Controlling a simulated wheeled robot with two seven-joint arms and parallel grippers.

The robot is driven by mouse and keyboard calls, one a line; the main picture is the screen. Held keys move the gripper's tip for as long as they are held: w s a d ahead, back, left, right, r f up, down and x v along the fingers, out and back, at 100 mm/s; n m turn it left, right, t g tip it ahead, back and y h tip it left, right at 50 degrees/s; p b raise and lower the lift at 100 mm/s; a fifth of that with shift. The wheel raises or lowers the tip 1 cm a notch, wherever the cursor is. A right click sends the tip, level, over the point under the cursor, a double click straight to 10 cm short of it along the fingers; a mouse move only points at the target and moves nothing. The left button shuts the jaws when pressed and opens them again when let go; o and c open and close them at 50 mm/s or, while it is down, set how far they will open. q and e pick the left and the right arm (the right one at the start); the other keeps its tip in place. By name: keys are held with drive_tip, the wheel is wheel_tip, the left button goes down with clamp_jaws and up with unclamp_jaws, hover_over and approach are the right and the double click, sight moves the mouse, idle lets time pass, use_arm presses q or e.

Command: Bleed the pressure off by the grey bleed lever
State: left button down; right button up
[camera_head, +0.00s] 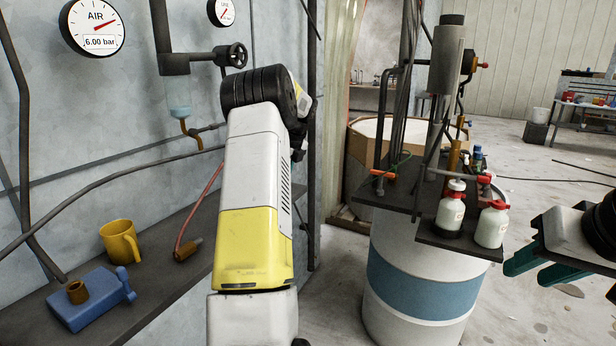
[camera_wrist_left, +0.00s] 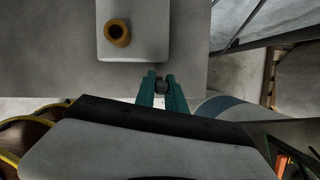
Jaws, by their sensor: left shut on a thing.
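In the left wrist view, my left gripper (camera_wrist_left: 162,93) is shut on a dark grey round knob (camera_wrist_left: 162,86), which looks like the end of the grey bleed lever. The knob is just below a grey block (camera_wrist_left: 135,50) with a brass ring (camera_wrist_left: 117,32) on it. In the head view my left arm hides this gripper and the block. The AIR gauge (camera_head: 93,27) on the wall reads 6.00 bar. My right gripper (camera_head: 540,268) is at the right edge of the head view, with its teal fingers apart and nothing seen between them.
A dark bench (camera_head: 150,285) along the wall holds a blue block (camera_head: 95,303) and a yellow mug (camera_head: 120,242). A white drum with a blue band (camera_head: 415,285) stands right of my left arm, with bottles (camera_head: 450,208) and pipework on top. Floor beyond is mostly open.

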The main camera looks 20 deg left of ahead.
use_arm(q)
drive_tip(key=c, duration=1.4)
unclamp_jaws()
drive_tip(key=v, duration=0.7)
drive_tip(key=shift+r, duration=0.35)
drive_tip(key=shift+d, duration=0.1)
